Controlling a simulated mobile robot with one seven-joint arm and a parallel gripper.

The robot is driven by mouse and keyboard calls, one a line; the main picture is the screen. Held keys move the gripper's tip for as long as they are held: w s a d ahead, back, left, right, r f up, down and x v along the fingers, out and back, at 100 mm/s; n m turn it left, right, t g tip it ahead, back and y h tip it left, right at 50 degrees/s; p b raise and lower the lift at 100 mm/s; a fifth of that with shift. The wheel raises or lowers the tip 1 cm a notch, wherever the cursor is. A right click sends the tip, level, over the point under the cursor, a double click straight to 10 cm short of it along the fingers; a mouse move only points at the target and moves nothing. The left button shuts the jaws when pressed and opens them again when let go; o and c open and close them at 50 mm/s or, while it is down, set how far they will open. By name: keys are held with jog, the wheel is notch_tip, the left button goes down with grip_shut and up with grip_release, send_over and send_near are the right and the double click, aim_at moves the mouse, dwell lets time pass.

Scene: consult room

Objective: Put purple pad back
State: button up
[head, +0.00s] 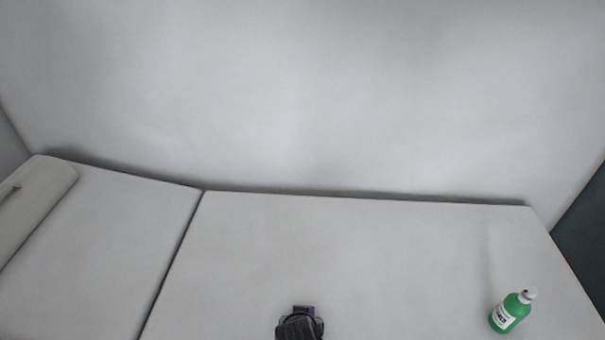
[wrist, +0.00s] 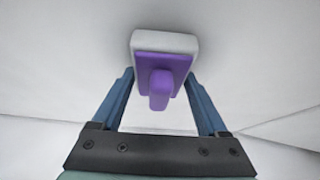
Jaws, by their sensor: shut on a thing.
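The purple pad (wrist: 160,62) is in the middle of the wrist view, with a purple handle-like part pointing towards the camera. A pale grey block with rounded corners lies directly against its far side; I cannot tell whether the two are one piece. My gripper (wrist: 160,80) is shut on the pad, one blue finger on each side. In the head view my gripper (head: 300,324) shows as a dark shape at the bottom edge, with a small bit of the purple pad (head: 310,310) showing beside it. The rest of the pad is hidden there.
A pale couch (head: 350,245) with a seam left of the middle fills the lower head view. A green bottle (head: 507,315) with a white label stands on it at the right. A cream bolster (head: 35,205) lies at the far left. The couch's middle is clear, with a plain wall behind.

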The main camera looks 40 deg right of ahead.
jog(key=o, duration=1.2)
jog(key=shift+f, duration=0.1)
jog(key=shift+r, duration=0.2)
jog(key=p+v, duration=0.2)
jog(key=v, duration=1)
jog(key=shift+w, duration=0.1)
